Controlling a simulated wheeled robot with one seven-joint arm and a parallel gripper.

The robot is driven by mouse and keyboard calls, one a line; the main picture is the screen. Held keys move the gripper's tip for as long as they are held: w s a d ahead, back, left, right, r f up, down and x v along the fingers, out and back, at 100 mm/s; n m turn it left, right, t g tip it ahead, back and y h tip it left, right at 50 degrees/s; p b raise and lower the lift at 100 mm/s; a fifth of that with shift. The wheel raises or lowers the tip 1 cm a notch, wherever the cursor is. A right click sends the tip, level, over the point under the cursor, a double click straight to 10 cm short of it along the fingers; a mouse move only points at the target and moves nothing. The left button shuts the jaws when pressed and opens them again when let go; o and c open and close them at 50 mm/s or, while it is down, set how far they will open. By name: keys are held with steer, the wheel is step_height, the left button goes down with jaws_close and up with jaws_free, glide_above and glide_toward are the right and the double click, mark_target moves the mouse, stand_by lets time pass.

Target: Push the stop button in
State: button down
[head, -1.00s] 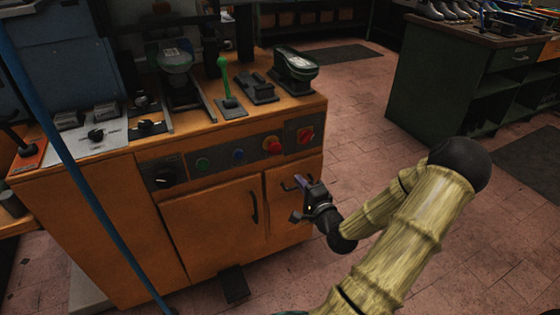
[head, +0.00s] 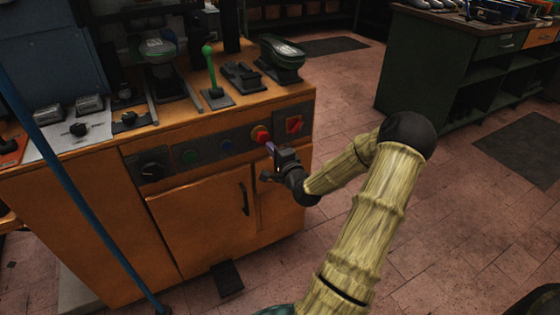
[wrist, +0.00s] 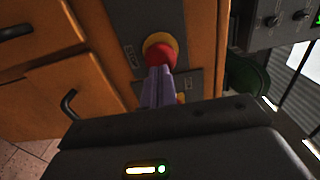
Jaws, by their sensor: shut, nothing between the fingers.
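The stop button (head: 261,135) is a red mushroom cap on a yellow ring, on the dark control strip along the front of the wooden machine cabinet. In the wrist view, its red cap (wrist: 161,57) is straight beyond my fingertips, with part of the yellow ring visible and a small label beside it. My gripper (head: 271,149) is just in front of and slightly below the button in the head view. Its purple fingers (wrist: 158,76) are shut and empty. The tips overlap the cap's lower edge in the wrist view; I cannot tell whether they touch it.
A red rotary switch (head: 294,124) is right of the button; a blue button (head: 227,146), a green button (head: 190,156) and a black knob (head: 152,170) are to its left. A green lever (head: 209,67) stands on the cabinet top. Door handles (head: 244,198) project below.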

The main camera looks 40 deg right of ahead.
mark_target(264, 139)
steer(key=shift+x, duration=1.15)
steer(key=shift+w+d+r+p, duration=0.1)
steer(key=shift+w+p, duration=0.1)
steer(key=shift+w, duration=0.15)
steer(key=shift+w+d+r+p, duration=0.1)
steer(key=shift+w+p, duration=0.05)
steer(key=shift+w, duration=0.2)
steer(key=shift+d+r, duration=0.1)
steer(key=shift+r, duration=0.05)
steer(key=shift+w+a+r, duration=0.1)
steer(key=shift+w+a, duration=0.1)
steer(key=shift+a, duration=0.05)
steer(key=shift+s+f, duration=0.25)
steer(key=shift+s, duration=0.2)
steer(key=p+v, duration=0.2)
steer(key=v, duration=1.2)
steer(key=shift+f+p, duration=0.2)
steer(key=shift+p, duration=0.1)
